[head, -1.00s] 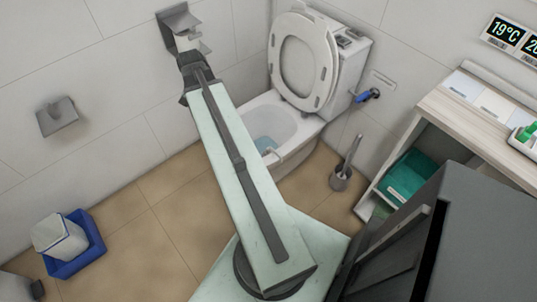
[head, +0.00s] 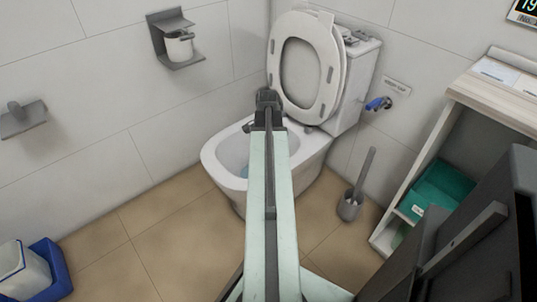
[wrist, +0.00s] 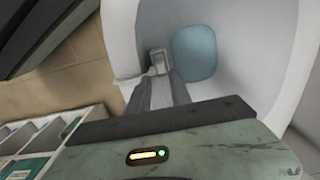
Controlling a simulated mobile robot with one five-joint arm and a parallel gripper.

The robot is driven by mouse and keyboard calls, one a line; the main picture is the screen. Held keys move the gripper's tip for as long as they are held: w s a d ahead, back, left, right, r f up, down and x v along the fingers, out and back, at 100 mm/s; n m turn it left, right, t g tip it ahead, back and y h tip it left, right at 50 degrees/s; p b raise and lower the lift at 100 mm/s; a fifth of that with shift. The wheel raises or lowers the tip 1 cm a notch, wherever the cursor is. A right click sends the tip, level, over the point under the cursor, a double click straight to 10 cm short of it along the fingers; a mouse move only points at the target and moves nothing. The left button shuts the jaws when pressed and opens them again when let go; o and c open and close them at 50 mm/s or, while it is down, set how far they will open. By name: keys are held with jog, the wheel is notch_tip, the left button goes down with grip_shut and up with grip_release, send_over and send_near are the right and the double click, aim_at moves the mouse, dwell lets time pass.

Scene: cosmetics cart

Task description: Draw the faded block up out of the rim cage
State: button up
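The toilet bowl (head: 228,148) stands in the corner with its lid and seat raised. In the wrist view a small grey, cage-like piece (wrist: 158,56) sits at the bowl's rim, beside the blue water; I take it for the rim cage. The faded block cannot be told apart from it at this size. My gripper (wrist: 160,76) points down at this piece, its two grey fingers apart with a gap between them. Whether the tips touch the piece is unclear. In the head view my arm and wrist hide the cage, the block and the fingertips.
The raised seat (head: 298,75) and cistern stand behind the bowl. A toilet brush (head: 350,203) is on the floor to the right, near a shelf unit (head: 407,178). A blue bin tray (head: 50,272) is at lower left. Floor left of the bowl is clear.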

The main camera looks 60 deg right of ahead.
notch_tip(320, 180, down, 6)
jog(key=b, duration=0.4)
jog(key=shift+r, duration=0.25)
grip_shut()
jog(key=shift+r+p, duration=3.4)
jog(key=shift+r, duration=0.1)
notch_tip(320, 180, up, 8)
jog(key=p, duration=0.8)
